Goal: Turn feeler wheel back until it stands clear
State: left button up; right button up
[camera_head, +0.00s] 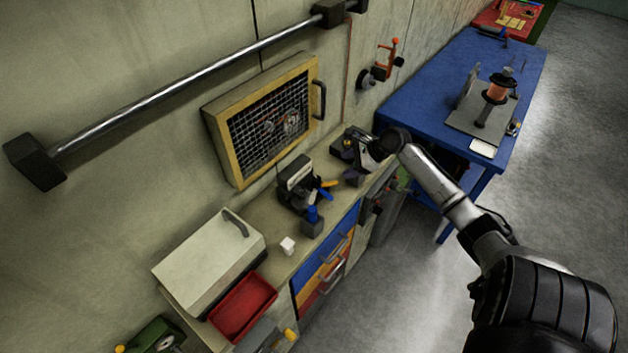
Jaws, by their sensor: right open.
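I cannot tell for certain which part is the feeler wheel. A small dark round wheel-like part (366,80) sits on the wall, beside an orange upright fitting (390,58). My right gripper (352,150) is over the far end of the counter, below and a little left of that part and apart from it. Its jaws are open, and I see nothing held in them. Small dark items at the counter's end lie close to the jaws, and I cannot tell whether they touch. My left gripper is out of view.
A mesh-fronted wooden frame (222,127) and a long metal rail (180,85) are on the wall. The counter holds a dark device (295,184), a pale box (205,262) and a red tray (243,305). A blue table (440,75) carries a copper-coloured spool (496,92). Open floor lies right.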

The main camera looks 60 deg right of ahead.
aim_at(318, 179)
jog(key=w+a+f+m, duration=0.1)
jog(key=w+f, duration=0.2)
jog(key=w+a+f+m, duration=0.1)
jog(key=w+f, duration=0.2)
jog(key=w+a+f+m+b, duration=0.1)
jog(key=w+f, duration=0.2)
jog(key=shift+a+f+m, duration=0.25)
jog(key=shift+f+m, duration=0.15)
jog(key=shift+c, duration=0.3)
jog(key=shift+w, duration=0.1)
grip_shut()
dwell(0.4)
